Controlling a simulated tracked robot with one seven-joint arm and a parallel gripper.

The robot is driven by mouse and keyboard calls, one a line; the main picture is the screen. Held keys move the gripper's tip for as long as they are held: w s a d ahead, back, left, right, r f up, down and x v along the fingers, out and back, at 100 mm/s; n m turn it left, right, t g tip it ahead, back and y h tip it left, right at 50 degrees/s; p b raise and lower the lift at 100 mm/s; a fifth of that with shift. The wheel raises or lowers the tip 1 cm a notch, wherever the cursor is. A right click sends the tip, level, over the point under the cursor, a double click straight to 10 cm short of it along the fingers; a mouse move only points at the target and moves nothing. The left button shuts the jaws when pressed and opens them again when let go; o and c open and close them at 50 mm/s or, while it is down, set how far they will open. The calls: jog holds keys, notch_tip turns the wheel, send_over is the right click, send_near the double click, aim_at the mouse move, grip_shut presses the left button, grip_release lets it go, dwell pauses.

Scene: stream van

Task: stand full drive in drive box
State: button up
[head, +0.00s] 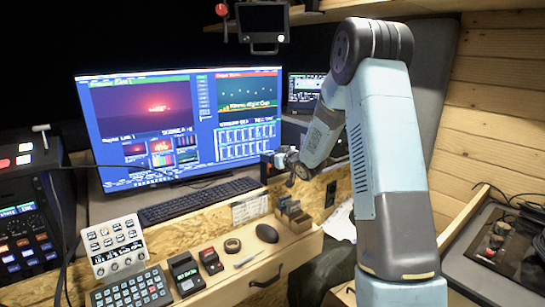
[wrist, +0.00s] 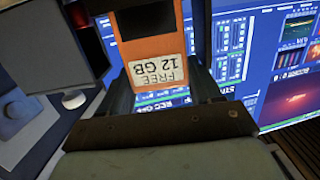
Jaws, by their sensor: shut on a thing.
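An orange drive (wrist: 152,50) with a white label reading "FREE 12 GB", upside down in the wrist view, is between the fingers of my gripper (wrist: 160,95). My gripper is shut on it. In the head view my gripper (head: 283,165) is in front of the monitor's lower right corner, above the desk; the drive is hard to make out there. The small wooden drive box (head: 296,226) stands on the desk's right part, below my gripper, with dark upright drives or dividers in it. Its inside is partly hidden.
A keyboard (head: 200,200) lies before the monitor (head: 190,125). A keypad (head: 132,290) and a control panel (head: 115,246) are further left.

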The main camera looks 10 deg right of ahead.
jog(key=shift+r, duration=0.1)
jog(key=shift+r, duration=1.05)
